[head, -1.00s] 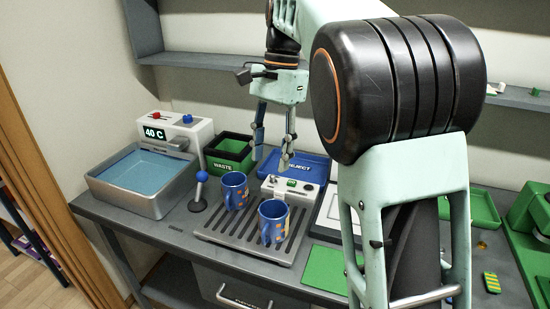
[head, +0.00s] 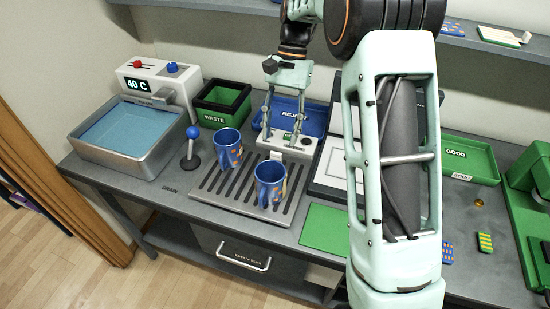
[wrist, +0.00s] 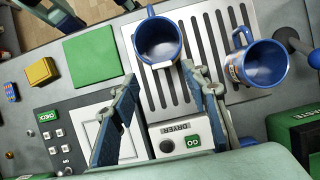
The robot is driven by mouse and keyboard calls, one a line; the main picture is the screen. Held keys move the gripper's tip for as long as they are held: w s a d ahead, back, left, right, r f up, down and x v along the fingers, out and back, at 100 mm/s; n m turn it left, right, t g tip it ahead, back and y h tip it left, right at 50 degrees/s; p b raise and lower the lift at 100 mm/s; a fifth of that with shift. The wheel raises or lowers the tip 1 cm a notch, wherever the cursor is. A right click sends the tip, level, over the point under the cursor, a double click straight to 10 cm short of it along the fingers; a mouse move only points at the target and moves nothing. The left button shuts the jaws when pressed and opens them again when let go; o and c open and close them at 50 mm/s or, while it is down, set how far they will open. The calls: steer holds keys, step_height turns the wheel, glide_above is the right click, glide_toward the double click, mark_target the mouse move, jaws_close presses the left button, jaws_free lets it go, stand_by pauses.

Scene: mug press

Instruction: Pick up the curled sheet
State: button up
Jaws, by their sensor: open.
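I cannot pick out a separate curled sheet with certainty. The front blue mug (head: 270,186) stands upright on the slatted rack (head: 216,190), with orange and yellow markings on its side. In the wrist view this mug (wrist: 157,45) has a small pale strip at its near rim. The other blue mug (head: 228,150) stands behind and left of it, similarly marked. My gripper (head: 281,142) is open and empty above the white dryer box (head: 287,147), behind the front mug. In the wrist view, my gripper (wrist: 160,74) has its fingers spread on the near side of that mug, apparently apart from it.
A water basin (head: 125,135) and blue-knobbed lever (head: 190,147) stand left. A flat green mat (head: 323,228) lies right of the rack. The green good tray (head: 470,160) is farther right.

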mark_target(276, 153)
steer(key=x, duration=0.5)
steer(key=shift+a+p, duration=0.15)
steer(key=shift+p, duration=0.15)
steer(key=c, duration=0.9)
